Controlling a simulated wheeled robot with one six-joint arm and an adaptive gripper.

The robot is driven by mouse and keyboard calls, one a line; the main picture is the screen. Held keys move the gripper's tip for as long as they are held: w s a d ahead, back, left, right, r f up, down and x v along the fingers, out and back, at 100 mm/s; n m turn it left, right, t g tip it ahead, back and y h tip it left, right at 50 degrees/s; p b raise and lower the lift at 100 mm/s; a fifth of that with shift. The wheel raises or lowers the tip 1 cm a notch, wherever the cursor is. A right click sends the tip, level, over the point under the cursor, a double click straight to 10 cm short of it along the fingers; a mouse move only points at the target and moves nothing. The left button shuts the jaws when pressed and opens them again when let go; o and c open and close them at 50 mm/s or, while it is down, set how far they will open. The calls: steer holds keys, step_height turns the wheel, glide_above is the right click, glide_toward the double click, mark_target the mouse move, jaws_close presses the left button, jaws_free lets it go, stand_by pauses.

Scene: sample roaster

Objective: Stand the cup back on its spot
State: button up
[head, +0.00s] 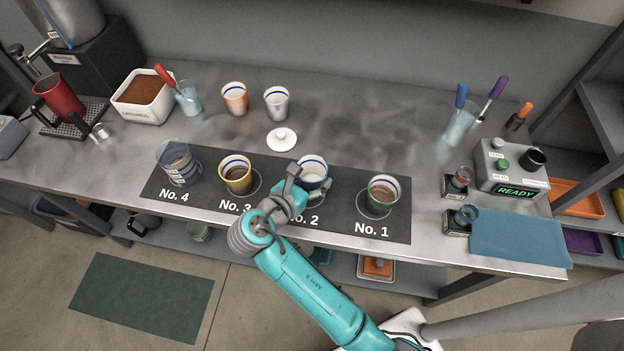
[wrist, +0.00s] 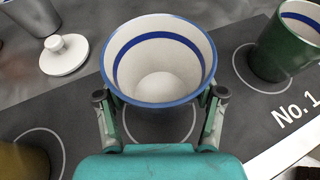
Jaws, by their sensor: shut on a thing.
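In the wrist view the cup (wrist: 158,75) sits between both fingers of my gripper (wrist: 160,98). Part of the No. 2 ring (wrist: 160,128) shows below the cup, toward my palm. The rest is hidden by the cup, and I cannot tell whether its base touches the mat.
A green cup (head: 382,194) stands at No. 1, a yellow cup (head: 236,176) at No. 3, and a clear banded glass (head: 178,165) at No. 4. A white lid (head: 282,139) lies behind the mat. Two cups, orange (head: 235,98) and grey (head: 277,102), stand farther back.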

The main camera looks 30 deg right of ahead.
steer(key=shift+f, duration=0.8)
steer(key=shift+f, duration=0.15)
steer(key=o, duration=1.5)
steer(key=shift+c, duration=0.2)
steer(key=shift+a, duration=0.1)
steer(key=v, duration=1.2)
steer(key=shift+s, duration=0.1)
